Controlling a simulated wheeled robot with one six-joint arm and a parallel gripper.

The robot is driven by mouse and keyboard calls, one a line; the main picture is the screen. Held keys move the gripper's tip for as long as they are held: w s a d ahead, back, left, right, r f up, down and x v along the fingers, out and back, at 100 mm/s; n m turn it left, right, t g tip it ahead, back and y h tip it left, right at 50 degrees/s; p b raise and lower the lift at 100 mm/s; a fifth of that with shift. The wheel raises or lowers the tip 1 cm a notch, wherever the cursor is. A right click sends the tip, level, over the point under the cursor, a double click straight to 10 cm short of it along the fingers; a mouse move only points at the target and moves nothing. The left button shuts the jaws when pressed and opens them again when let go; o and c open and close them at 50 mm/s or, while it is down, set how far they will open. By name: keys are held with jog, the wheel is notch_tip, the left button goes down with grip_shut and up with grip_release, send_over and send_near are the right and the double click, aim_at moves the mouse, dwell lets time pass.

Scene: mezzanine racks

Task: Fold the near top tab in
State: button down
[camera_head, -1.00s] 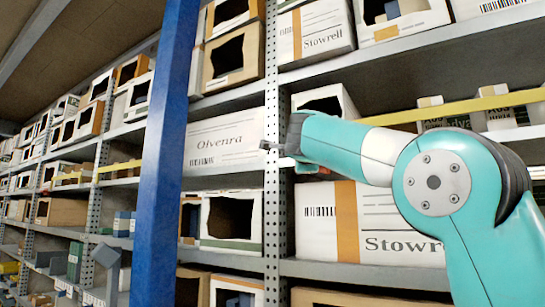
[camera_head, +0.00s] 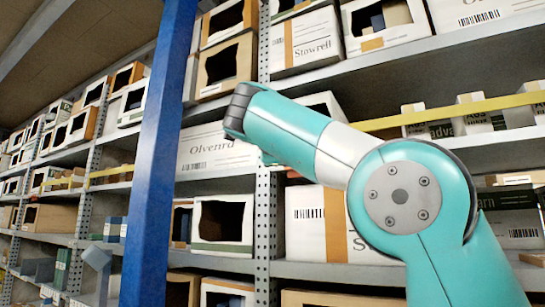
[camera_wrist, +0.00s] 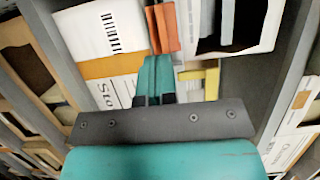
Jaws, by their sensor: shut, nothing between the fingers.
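My gripper (camera_wrist: 164,28) shows in the wrist view with its two fingers side by side, teal with orange ends, closed and empty. A white open carton (camera_wrist: 262,22) with a dark inside lies to the right of the fingertips. I cannot tell which flap is the near top tab, and no contact with one shows. A white Stowrell carton (camera_wrist: 95,32) with an orange band is on the left of the fingers. In the head view my arm hides most of the gripper and part of an open carton (camera_head: 322,100) on the middle shelf.
Metal racks (camera_head: 262,215) hold many cartons, some open at the front. A blue post (camera_head: 150,190) stands left of my arm. A yellow rail (camera_head: 450,112) runs along the middle shelf. The Olvenra carton (camera_head: 205,152) sits left of the rack upright.

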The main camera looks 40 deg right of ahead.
jog(key=a, duration=0.1)
jog(key=s+a, duration=0.1)
jog(key=shift+s+a, duration=0.3)
jog(key=shift+a, duration=0.1)
jog(key=w+a+f+n+t+y+b, duration=0.1)
jog(key=w+a+f+n+y, duration=0.25)
jog(key=f+n, duration=0.35)
jog(key=w+a+f+n+t+y+b, duration=0.1)
jog(key=w+a+f+n+y, duration=0.1)
jog(key=a+f+n+y, duration=0.4)
jog(key=s+a+f+n+g+y+b, duration=0.1)
jog(key=s+a+f+n+g+y, duration=0.15)
jog(key=f+n, duration=0.45)
jog(key=s+a+f+n+g+y, duration=0.1)
jog(key=s+a+f+n+g, duration=0.25)
jog(key=f, duration=0.75)
jog(key=s+a+f+n+g+y, duration=0.1)
jog(key=s+a+f+n+g, duration=0.1)
jog(key=s+f, duration=0.5)
jog(key=s+a+f+n+g+y+b, duration=0.1)
jog(key=s+a+f+n+g, duration=0.1)
jog(key=s+f+n+g, duration=0.2)
jog(key=s+a+f+n+g+y, duration=0.1)
jog(key=s+a+f+n+g, duration=0.1)
jog(key=s+f, duration=0.8)
jog(key=s+n+g, duration=0.1)
jog(key=s+n, duration=0.1)
jog(key=s, duration=0.3)
jog(key=shift+y, duration=0.4)
